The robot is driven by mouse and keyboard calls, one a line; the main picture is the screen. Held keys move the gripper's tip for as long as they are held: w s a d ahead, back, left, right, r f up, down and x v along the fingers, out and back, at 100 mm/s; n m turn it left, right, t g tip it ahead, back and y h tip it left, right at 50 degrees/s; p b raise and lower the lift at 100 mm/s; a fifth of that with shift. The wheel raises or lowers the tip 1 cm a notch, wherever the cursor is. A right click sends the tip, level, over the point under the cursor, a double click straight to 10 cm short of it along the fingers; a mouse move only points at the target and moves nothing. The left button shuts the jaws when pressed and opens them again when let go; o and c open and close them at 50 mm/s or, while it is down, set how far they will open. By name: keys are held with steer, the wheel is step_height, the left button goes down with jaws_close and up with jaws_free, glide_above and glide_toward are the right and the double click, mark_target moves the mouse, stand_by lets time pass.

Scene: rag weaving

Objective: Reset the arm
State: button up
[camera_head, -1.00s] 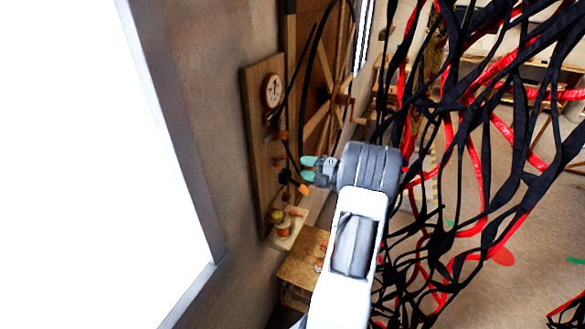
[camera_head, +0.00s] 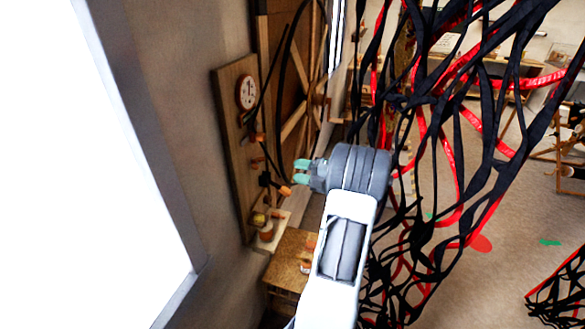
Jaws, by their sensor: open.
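My arm reaches up from the bottom middle, its white link in front of the room. My gripper (camera_head: 301,171) is at its end, pointing left, with two greenish fingertips apart and nothing between them. It shows in front of the wooden board with a clock (camera_head: 246,93) on the wall. I cannot tell how far the board is behind it.
Woven black and red rag strips (camera_head: 440,130) hang close to the right of my arm; I cannot tell if they touch it. A small wooden table (camera_head: 290,262) stands behind the arm. A bright window (camera_head: 80,180) fills the left. Brown floor (camera_head: 520,215) shows at right.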

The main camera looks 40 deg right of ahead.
stand_by(0.3)
steer(key=s+a+f+n+g, duration=0.2)
steer(key=a+n+g, duration=0.2)
steer(key=n, duration=0.4)
steer(key=s+a+f+n+g+h, duration=0.1)
steer(key=s+a+f+n+g, duration=0.15)
steer(key=a+n, duration=0.4)
steer(key=s+a+f+n+g, duration=0.15)
steer(key=n+g, duration=0.25)
steer(key=n, duration=0.5)
steer(key=s+a+r+n+h, duration=0.3)
steer(key=a+r+n, duration=0.2)
steer(key=a+n, duration=0.5)
steer(key=s+a+r+n+h, duration=0.4)
steer(key=a+n, duration=0.7)
steer(key=n, duration=0.4)
steer(key=shift+a+r+b, duration=0.15)
steer(key=shift+r+b, duration=0.25)
steer(key=shift+g, duration=0.25)
